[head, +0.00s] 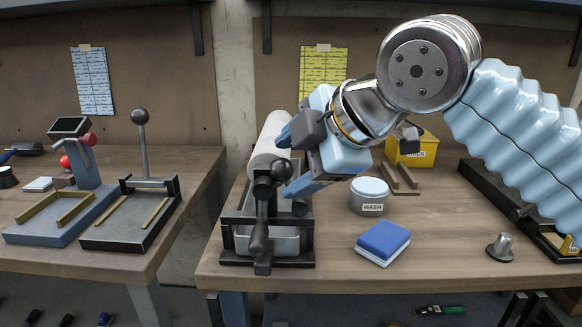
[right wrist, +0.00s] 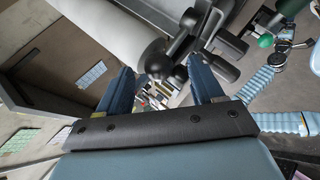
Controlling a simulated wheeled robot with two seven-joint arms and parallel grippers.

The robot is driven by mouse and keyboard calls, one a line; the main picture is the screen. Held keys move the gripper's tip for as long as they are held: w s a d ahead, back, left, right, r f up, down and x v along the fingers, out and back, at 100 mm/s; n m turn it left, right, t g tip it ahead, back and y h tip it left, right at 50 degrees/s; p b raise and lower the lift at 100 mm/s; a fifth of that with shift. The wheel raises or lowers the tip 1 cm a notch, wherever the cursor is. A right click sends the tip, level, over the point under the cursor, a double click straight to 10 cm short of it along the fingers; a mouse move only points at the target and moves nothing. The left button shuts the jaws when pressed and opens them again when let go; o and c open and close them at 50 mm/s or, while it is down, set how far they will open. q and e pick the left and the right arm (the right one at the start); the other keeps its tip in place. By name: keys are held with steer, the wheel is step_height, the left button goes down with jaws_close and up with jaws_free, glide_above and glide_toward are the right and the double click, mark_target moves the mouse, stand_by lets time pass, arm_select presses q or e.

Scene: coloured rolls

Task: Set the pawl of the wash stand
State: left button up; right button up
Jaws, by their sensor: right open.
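The wash stand (head: 226,240) is a black frame on the near left of the right bench, with a white roll (head: 266,150) across its top and a pale tray (head: 282,243) below. Dark parts at its front include a rounded knob (head: 281,169), perhaps the pawl's, and a hanging crank handle (head: 259,238). My right gripper (head: 287,163) is open, with its fingers pointing left above and below the knob. In the right wrist view a rounded dark end (right wrist: 156,63) shows between the open fingertips (right wrist: 161,66), beside the white roll (right wrist: 115,30). Contact cannot be told. My left gripper is out of view.
A grey pot marked WASH (head: 369,197), a blue-topped block (head: 382,241) and a small metal knob (head: 501,247) stand right of the wash stand. A yellow bin (head: 418,152) stands behind. A gap separates the left bench (head: 185,215), which holds other stands.

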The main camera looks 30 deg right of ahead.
steer(key=shift+w+a+f, duration=0.15)
steer(key=shift+w+f, duration=0.3)
jaws_close()
